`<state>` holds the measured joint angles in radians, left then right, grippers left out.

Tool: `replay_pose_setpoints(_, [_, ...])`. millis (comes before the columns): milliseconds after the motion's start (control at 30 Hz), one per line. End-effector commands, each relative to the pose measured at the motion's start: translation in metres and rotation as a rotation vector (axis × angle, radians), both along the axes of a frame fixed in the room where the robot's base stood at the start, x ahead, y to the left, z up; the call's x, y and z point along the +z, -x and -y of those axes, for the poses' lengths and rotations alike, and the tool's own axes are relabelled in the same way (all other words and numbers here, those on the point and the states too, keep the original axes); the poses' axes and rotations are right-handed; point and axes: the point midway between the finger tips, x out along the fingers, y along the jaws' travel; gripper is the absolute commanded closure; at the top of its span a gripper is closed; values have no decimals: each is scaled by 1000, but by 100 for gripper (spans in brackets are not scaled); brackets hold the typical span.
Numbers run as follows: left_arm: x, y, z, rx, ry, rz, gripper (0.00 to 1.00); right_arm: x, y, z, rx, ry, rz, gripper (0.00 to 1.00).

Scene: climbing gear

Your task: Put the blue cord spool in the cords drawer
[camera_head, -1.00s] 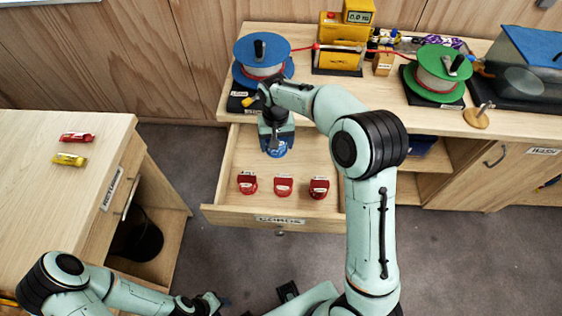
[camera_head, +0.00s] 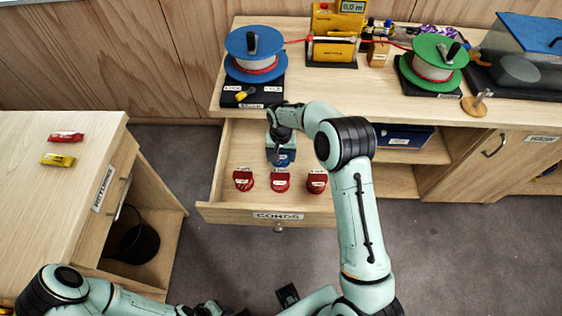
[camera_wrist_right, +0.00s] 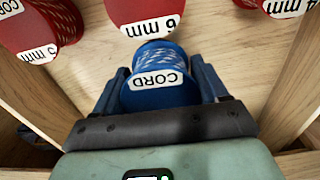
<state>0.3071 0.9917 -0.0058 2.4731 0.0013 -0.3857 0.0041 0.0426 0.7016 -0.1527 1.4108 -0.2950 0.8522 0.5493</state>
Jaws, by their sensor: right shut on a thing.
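The blue cord spool (camera_wrist_right: 158,85), with a white CORD label, sits between the fingers of my right gripper (camera_wrist_right: 160,90) in the right wrist view. In the head view my right gripper (camera_head: 281,157) is down inside the open cords drawer (camera_head: 238,208), behind the row of red spools. The blue spool (camera_head: 283,160) shows only partly there, under the gripper. It is very near the middle red spool, and I cannot tell whether they touch or whether it rests on the drawer floor. My left gripper (camera_head: 208,308) is at the bottom edge, small and partly cut off.
Three red cord spools (camera_head: 280,182) stand in a row at the drawer's front. The counter above holds a blue-flanged reel (camera_head: 255,53), a green reel (camera_head: 433,60) and a yellow device (camera_head: 332,47). The left desk (camera_head: 50,200) has a red and a yellow packet.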

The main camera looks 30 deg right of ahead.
Motion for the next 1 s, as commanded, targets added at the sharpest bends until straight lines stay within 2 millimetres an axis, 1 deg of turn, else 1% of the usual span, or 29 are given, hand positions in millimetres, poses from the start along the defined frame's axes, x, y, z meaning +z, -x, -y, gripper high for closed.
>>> replay_pose_setpoints(133, [0, 0, 0, 0, 0, 0, 57, -12, 0, 0, 0, -1, -1, 60])
replay_pose_setpoints(333, [0, 0, 0, 0, 0, 0, 57, -41, 0, 0, 1, 1, -1, 60])
replay_pose_setpoints(400, [0, 0, 0, 0, 0, 0, 57, -44, 0, 0, 1, 1, 1, 60])
replay_pose_setpoints(600, [0, 0, 0, 0, 0, 0, 57, -44, 0, 0, 1, 0, 2, 60])
replay_pose_setpoints(733, [-3, 2, 0, 0, 0, -2, 57, -48, 0, 0, 1, 1, 1, 60])
replay_pose_setpoints(767, [-3, 2, 0, 0, 0, -2, 57, -48, 0, 0, 0, 1, 1, 24])
replay_pose_setpoints(800, [-2, 1, 0, 0, -1, -2, 57, -47, 0, 0, 0, 1, 1, 11])
replay_pose_setpoints(833, [-2, 1, 0, 1, 0, -1, 57, -47, 0, 0, 0, 1, 1, 1])
replay_pose_setpoints(1000, [-2, 1, 0, 1, 0, -1, 57, -47, 0, 0, 0, 1, 1, 1])
